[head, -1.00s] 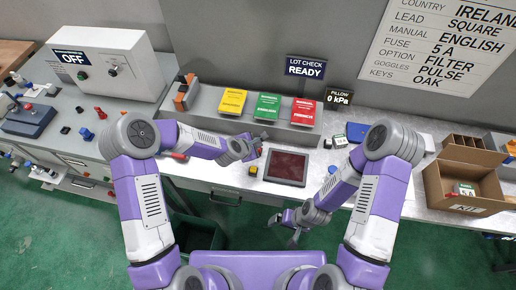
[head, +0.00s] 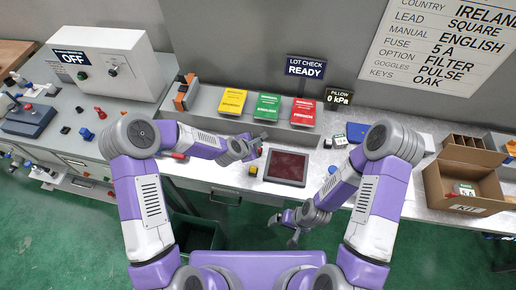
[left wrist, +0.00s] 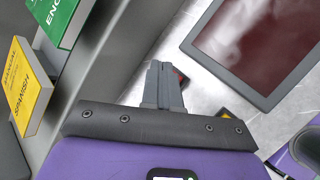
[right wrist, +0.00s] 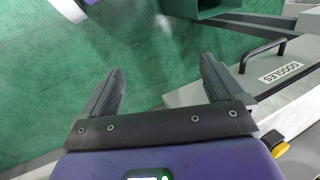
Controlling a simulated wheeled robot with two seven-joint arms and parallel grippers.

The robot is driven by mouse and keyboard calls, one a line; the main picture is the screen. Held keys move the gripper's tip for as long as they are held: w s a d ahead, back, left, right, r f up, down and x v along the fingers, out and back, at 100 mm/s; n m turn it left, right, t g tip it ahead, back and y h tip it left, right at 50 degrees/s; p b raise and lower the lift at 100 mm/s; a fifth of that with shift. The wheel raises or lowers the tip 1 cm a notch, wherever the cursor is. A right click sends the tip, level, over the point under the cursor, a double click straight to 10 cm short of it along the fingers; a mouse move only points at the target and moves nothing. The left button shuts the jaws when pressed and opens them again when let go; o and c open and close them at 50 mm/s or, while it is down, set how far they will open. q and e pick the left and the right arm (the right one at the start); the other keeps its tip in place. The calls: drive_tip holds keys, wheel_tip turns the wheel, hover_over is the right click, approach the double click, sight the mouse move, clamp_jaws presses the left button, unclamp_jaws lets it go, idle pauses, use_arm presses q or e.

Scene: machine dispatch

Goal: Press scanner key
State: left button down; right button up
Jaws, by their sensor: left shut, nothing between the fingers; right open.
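A flat scanner-like panel with a dark red face and grey frame (head: 286,167) lies on the counter; it also shows in the left wrist view (left wrist: 262,40). A small block with a yellow top (head: 253,170) sits left of it. I cannot tell which part is the scanner key. My left gripper (head: 260,145) is shut and empty, above the counter near the panel's upper left corner. In the left wrist view its fingers (left wrist: 163,70) partly hide a small dark and red thing (left wrist: 181,77). My right gripper (head: 291,238) is open and empty, beyond the counter's front edge, over the floor.
Yellow, green and red manuals (head: 268,106) stand on a sloped rack behind the left gripper. A sign reads LOT CHECK READY (head: 306,67); another reads PILLOW 0 kPa (head: 339,97). An open cardboard box (head: 462,208) stands at right. A drawer labelled GOGGLES (right wrist: 283,72) has a protruding handle.

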use_arm(q)
drive_tip(key=shift+f+b, duration=0.45)
drive_tip(key=shift+b, duration=0.15)
drive_tip(key=shift+f+b, duration=0.55)
drive_tip(key=shift+b, duration=0.05)
idle(0.6)
drive_tip(key=shift+r, duration=0.1)
drive_tip(key=shift+r+p, duration=0.55)
drive_tip(key=shift+r, duration=0.35)
drive_tip(key=shift+r+p, duration=1.65)
drive_tip(key=shift+r, duration=0.9)
drive_tip(key=shift+f, duration=0.15)
